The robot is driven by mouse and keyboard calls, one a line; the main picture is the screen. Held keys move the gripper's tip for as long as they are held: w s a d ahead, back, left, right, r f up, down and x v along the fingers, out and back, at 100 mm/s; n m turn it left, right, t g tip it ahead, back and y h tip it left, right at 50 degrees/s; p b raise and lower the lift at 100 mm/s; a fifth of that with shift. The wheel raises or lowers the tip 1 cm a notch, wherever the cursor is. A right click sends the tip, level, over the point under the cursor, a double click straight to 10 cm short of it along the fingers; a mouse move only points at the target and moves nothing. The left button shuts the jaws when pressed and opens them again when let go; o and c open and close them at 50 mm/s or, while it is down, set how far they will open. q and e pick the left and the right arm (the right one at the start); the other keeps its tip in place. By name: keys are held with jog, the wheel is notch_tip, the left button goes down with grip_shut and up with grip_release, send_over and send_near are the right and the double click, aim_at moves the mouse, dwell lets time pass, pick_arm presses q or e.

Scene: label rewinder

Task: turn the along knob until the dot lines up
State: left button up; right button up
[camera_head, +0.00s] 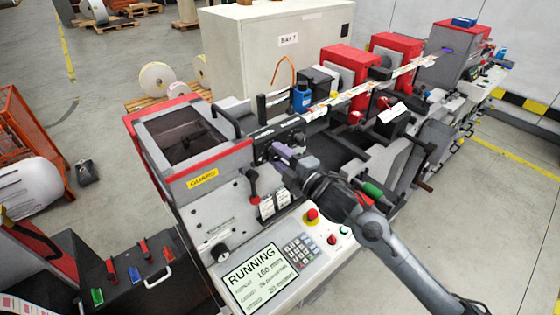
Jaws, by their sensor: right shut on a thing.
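My right arm comes in from the lower right. Its gripper (287,165) is at the front of the label rewinder, just right of the guard box (190,143). The gripper is shut on a small part beside a purple-grey piece (283,153), which I take to be the along knob. The gripper hides the knob, and I cannot make out its dot or mark. My left gripper is not in view.
The panel screen (254,280) reads RUNNING. A keypad (299,250), a red stop button (312,214), a black knob (220,252) and a red-tipped lever (252,183) are near my arm. A label web (360,88) runs to the back right. Open floor lies right.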

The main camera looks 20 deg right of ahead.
jog(key=shift+n+b, duration=0.55)
jog(key=shift+n, duration=0.55)
jog(key=o, duration=1)
jog(key=shift+o, duration=0.2)
jog(key=shift+s+d, duration=0.2)
jog(key=shift+s, duration=0.25)
jog(key=b+v, duration=0.1)
jog(key=v, duration=0.9)
jog(key=shift+b, duration=0.3)
